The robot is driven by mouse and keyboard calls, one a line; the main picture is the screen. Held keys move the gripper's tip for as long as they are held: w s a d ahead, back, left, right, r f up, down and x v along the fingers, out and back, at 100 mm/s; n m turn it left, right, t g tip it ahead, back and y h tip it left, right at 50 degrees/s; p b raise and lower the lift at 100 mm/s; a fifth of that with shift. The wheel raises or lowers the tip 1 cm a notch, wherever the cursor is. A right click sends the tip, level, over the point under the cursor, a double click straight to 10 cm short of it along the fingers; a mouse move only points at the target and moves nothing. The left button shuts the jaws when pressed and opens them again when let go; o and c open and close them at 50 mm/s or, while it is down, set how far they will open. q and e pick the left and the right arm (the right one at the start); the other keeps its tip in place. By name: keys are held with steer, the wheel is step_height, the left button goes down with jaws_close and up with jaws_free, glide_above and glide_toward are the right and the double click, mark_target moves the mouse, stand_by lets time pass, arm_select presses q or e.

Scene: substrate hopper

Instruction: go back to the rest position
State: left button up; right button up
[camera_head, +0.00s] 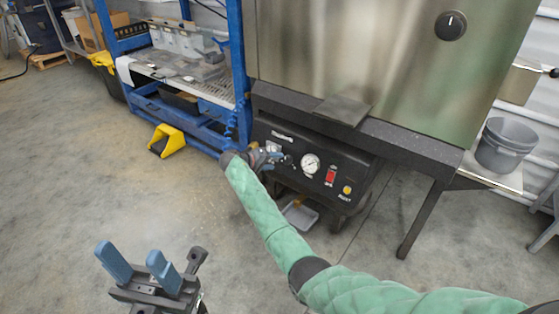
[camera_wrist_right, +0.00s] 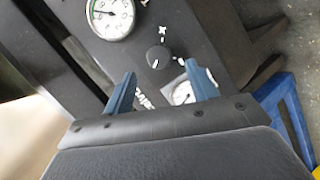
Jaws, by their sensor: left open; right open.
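My left gripper (camera_head: 138,262) is at the lower left of the head view, its blue fingers apart and empty above the floor. My right gripper (camera_head: 274,158) is at the left part of the hopper's black control panel (camera_head: 312,145), at the end of the green-sleeved arm. In the right wrist view my right gripper (camera_wrist_right: 161,82) has its fingers apart. A black knob (camera_wrist_right: 158,57) lies just beyond the fingertips, in line with the gap. I cannot tell whether they touch it.
The panel has a large gauge (camera_head: 310,164), a red switch (camera_head: 330,177) and a yellow button (camera_head: 347,190). A grey ledge (camera_head: 342,110) juts out above. A blue rack (camera_head: 238,70) and a yellow object (camera_head: 166,140) stand left. A grey bucket (camera_head: 505,145) is right. The left floor is open.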

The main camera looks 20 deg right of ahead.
steer(key=shift+v, duration=1)
